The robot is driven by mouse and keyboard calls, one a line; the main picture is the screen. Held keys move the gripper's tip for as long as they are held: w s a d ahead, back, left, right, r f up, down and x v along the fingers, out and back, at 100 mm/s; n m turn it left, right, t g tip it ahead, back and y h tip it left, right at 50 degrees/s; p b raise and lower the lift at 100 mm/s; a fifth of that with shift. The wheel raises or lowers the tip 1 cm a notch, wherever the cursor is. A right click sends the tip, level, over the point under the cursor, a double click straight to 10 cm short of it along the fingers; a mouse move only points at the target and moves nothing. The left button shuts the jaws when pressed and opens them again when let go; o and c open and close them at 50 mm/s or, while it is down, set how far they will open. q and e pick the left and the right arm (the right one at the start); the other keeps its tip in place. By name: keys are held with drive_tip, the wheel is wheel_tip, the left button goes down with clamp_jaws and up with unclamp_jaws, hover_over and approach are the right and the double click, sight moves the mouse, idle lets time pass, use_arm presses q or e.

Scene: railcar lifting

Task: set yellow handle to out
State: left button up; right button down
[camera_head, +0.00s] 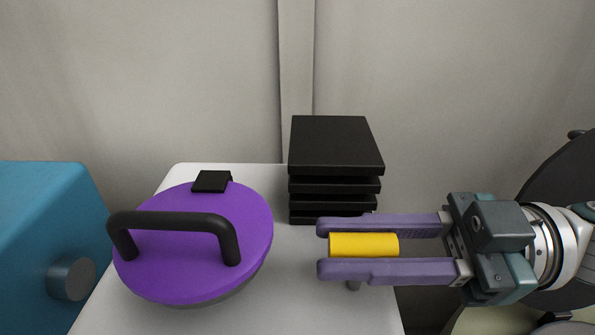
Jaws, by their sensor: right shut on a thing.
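The yellow handle (362,245) is a short yellow cylinder lying sideways in the picture, at the right part of the white surface. My right gripper (322,248) comes in from the right, with its two purple fingers on either side of the handle, shut on it. A small grey post shows just below the lower finger; how it joins the handle is hidden. My left gripper is not in view.
A purple round lid (190,270) with a black bar handle (175,222) fills the left of the white table (300,300). A black stack of plates (335,148) stands behind my gripper.

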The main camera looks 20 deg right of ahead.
sight(366, 238)
wheel_tip(366, 238, up, 8)
drive_tip(key=p, duration=0.7)
drive_tip(key=c, duration=0.7)
unclamp_jaws()
drive_tip(key=shift+o, duration=0.2)
drive_tip(key=shift+f, duration=0.1)
drive_tip(key=shift+s+d+b, duration=0.1)
drive_tip(key=shift+d+b, duration=0.2)
drive_tip(key=shift+b, duration=0.05)
drive_tip(key=b+v, duration=0.2)
drive_tip(key=v, duration=0.7)
drive_tip(key=shift+d, duration=0.2)
